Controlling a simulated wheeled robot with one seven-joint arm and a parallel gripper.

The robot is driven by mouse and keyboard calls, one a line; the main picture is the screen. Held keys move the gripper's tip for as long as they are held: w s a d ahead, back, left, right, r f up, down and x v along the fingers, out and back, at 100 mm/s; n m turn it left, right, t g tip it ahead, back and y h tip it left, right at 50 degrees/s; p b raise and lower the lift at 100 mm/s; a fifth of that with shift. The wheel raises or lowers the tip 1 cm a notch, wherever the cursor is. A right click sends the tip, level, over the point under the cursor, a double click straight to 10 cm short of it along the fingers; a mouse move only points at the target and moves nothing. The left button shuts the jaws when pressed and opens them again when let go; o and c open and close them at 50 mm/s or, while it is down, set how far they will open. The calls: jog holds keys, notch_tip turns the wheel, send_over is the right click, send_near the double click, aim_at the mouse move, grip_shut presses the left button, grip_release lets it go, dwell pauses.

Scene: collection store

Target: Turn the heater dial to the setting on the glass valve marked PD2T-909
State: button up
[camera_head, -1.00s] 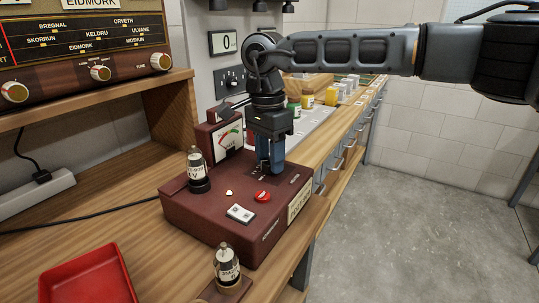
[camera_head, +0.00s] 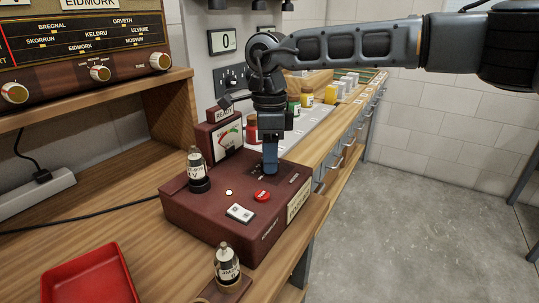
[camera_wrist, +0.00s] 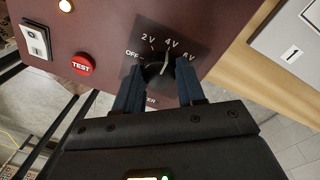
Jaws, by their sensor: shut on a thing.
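The dark red valve tester (camera_head: 215,220) stands on the wooden bench. My gripper (camera_head: 269,168) points straight down at its top panel. In the wrist view my fingers (camera_wrist: 160,78) are shut on the heater dial (camera_wrist: 164,68). The dial's scale reads OFF, 2 V, 4 V and a higher setting at the right. A pale line on the dial appears to point near 4 V; the fingers partly hide it. One glass valve (camera_head: 195,160) stands upright in the tester's socket. Another glass valve (camera_head: 227,262) stands upright in front of the tester. Their small print is not readable.
A red TEST button (camera_wrist: 82,64), a lit lamp (camera_head: 229,192) and a white switch (camera_head: 240,213) are on the panel. A meter (camera_head: 226,137) stands behind, with a READY sign (camera_head: 224,112). A red tray (camera_head: 92,278) lies at the front left. Coloured jars stand behind.

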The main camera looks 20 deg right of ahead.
dwell(0.4)
jog(key=o, duration=1.1)
jog(key=shift+c, duration=0.2)
jog(key=shift+w+d+r, duration=0.1)
jog(key=shift+r, duration=1.9)
jog(key=shift+w+r, duration=0.1)
jog(key=shift+r, duration=1.85)
